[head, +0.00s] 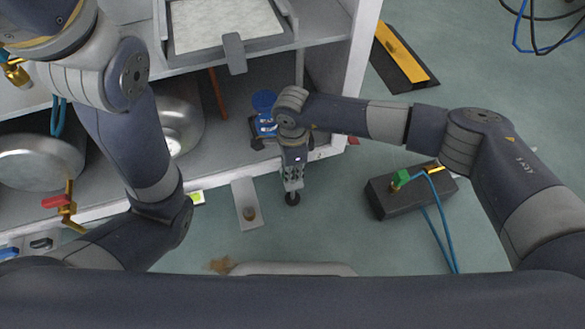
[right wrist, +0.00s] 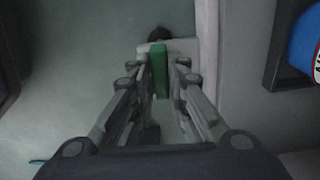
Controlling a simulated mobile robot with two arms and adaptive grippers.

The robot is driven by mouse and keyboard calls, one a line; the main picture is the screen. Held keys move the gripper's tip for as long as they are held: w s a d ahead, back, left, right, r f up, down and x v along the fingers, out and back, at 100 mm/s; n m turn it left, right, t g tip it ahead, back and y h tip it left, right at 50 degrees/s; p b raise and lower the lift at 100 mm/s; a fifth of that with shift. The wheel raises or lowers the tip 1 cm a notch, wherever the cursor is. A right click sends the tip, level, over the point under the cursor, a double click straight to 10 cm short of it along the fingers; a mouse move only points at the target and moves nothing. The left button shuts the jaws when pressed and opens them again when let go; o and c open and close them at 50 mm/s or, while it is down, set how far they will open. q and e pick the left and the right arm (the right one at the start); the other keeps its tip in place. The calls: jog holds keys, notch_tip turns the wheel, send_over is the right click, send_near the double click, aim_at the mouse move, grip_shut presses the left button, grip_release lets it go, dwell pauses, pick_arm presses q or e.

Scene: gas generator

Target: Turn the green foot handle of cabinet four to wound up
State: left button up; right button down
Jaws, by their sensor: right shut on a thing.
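The green foot handle (right wrist: 160,72) shows in the right wrist view as a narrow upright green bar. It sits in front of a pale foot bracket (right wrist: 184,47) with a dark round part behind it. My right gripper (right wrist: 160,82) has its fingers on either side of the green bar and is shut on it. In the head view my right gripper (head: 293,178) points down at the cabinet's (head: 318,155) front right corner, above a black caster wheel (head: 292,198). The green handle is hidden there.
Another foot bracket (head: 246,203) sticks out on the floor to the left. A dark box (head: 410,192) with a green fitting and blue hoses stands at right. A blue bottle (head: 265,124) is inside the cabinet near my right wrist. A yellow-black ramp (head: 404,54) lies behind.

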jog(key=shift+n, duration=0.6)
jog(key=c, duration=1.6)
grip_release()
jog(key=shift+o, duration=0.2)
notch_tip(320, 180, up, 12)
